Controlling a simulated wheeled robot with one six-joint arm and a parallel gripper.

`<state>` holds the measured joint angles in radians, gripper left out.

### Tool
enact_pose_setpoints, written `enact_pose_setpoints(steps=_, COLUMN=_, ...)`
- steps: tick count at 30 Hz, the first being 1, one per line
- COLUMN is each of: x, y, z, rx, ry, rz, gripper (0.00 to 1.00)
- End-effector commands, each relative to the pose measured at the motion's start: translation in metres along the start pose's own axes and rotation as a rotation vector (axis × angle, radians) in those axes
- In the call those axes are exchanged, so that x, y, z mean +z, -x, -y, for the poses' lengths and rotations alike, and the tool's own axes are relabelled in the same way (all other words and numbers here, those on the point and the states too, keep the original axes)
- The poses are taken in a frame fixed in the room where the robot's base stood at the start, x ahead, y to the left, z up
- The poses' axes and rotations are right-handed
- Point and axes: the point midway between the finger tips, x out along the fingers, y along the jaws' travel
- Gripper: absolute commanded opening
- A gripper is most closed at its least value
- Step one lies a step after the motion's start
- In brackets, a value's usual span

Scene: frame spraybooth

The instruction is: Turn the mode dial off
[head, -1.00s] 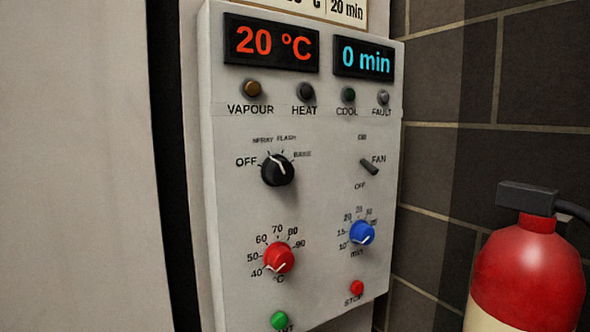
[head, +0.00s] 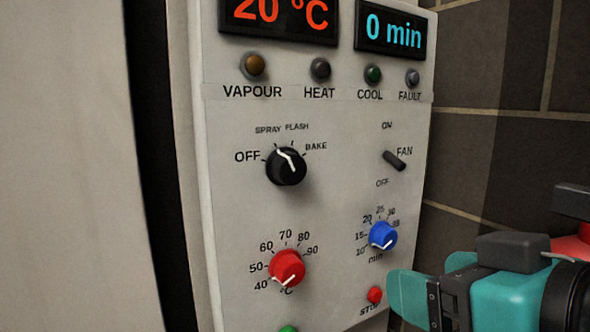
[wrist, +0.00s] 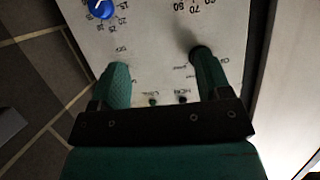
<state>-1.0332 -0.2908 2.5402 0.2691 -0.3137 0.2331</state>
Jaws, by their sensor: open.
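The mode dial (head: 286,167) is a black round knob on the pale control panel (head: 235,215), with OFF, SPRAY, FLASH and BAKE marked around it. Its white pointer line tilts up and left, towards SPRAY. My gripper (head: 430,282) is at the lower right of the head view, right of and below the dial. In the wrist view, which shows the panel upside down, my gripper (wrist: 160,68) has its two green fingers wide apart with nothing between them. The dial (wrist: 200,50) is mostly hidden behind the right finger there.
A fan switch (head: 394,160), a red temperature knob (head: 287,268), a blue minutes knob (head: 383,236) and a red stop button (head: 375,295) share the panel. Indicator lamps (head: 320,69) sit above the dial. A red extinguisher (head: 575,246) is partly hidden behind my gripper at right.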

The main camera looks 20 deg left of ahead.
Motion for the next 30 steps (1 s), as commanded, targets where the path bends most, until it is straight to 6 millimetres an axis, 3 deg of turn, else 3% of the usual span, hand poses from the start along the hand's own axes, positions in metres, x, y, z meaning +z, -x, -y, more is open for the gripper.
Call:
enact_pose_setpoints(steps=1, x=-0.017, y=0.003, z=0.017, rx=-0.037, ry=0.026, rz=-0.092, gripper=0.71)
enact_pose_setpoints(steps=6, x=-0.053, y=0.016, z=0.044, rx=-0.100, ry=0.065, rz=-0.301, gripper=0.71)
enact_pose_setpoints(steps=14, x=-0.071, y=0.008, z=0.051, rx=-0.108, ry=0.075, rz=-0.337, gripper=0.71)
enact_pose_setpoints(steps=23, x=-0.083, y=-0.029, z=0.055, rx=-0.109, ry=0.075, rz=-0.335, gripper=0.71)
enact_pose_setpoints(steps=30, x=-0.098, y=-0.076, z=0.061, rx=-0.109, ry=0.072, rz=-0.335, gripper=0.71)
